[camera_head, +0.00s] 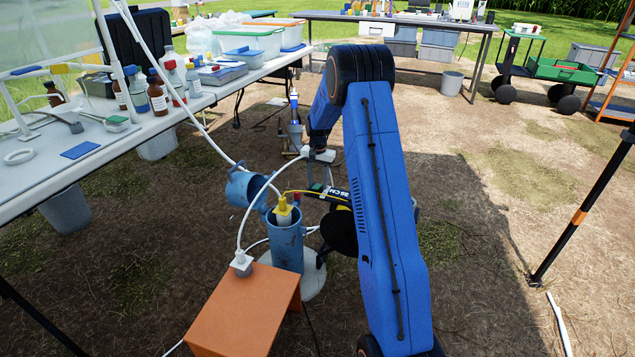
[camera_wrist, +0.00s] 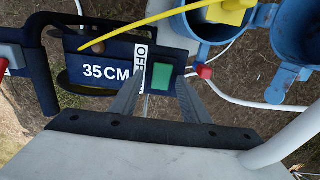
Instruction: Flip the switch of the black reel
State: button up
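A green switch (camera_wrist: 162,76) sits at the right end of this frame, beside a white label that appears to read "OFF". My gripper (camera_wrist: 162,83) is open, with one finger on each side of the switch in the picture. I cannot tell whether either finger touches it.
The blue well pipe (camera_head: 286,246) with its open cap (camera_head: 245,188) holds a yellow fitting (camera_head: 284,212). A yellow tube (camera_wrist: 135,25) crosses above the reel's frame. White hose curves close by to an orange stand (camera_head: 245,315). A bottle-covered table (camera_head: 60,165) stands left.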

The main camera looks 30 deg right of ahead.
aim_at(318, 186)
jog(key=shift+r, duration=0.15)
notch_tip(318, 186, up, 17)
dwell(0.7)
jog(key=shift+w, duration=0.1)
dwell(0.3)
